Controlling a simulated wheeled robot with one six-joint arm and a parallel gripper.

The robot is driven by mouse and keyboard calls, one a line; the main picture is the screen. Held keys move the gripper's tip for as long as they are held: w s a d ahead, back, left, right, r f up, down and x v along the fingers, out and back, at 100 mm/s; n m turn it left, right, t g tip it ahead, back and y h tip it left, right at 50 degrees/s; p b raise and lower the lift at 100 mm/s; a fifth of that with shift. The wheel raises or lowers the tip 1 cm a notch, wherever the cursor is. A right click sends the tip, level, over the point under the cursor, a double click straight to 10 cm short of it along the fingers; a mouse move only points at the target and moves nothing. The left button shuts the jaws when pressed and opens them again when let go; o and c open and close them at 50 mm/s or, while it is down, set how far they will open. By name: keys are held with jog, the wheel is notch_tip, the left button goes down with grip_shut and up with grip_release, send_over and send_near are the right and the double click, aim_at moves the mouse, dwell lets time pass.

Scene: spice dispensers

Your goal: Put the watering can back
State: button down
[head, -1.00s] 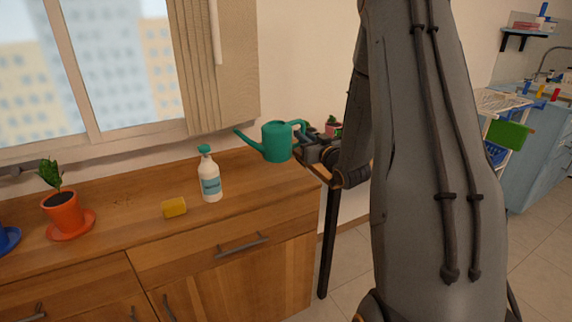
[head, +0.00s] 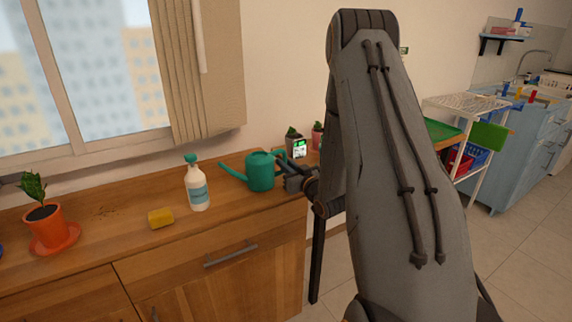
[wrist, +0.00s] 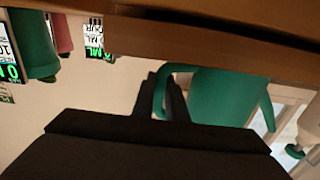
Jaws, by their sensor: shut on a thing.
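The green watering can (head: 262,172) is upright at the right end of the wooden counter, its spout pointing left. My gripper (head: 292,180) comes from the right and is shut on the can's handle. In the wrist view, which looks upside down, the can's body (wrist: 215,95) is close to the counter edge (wrist: 200,40), and my dark fingers (wrist: 168,98) are at its handle. I cannot tell whether the can's base touches the counter. My arm hides part of the room behind the can.
Small potted plants (head: 296,143) stand behind the can, with a bright label (head: 299,148).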

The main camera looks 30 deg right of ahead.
jog(key=c, duration=1.8)
grip_release()
jog(key=shift+f, duration=0.1)
jog(key=shift+o, duration=0.2)
jog(key=s+b, duration=0.1)
jog(key=s, duration=1.1)
jog(key=shift+d+b, duration=0.2)
jog(key=shift+b, duration=0.15)
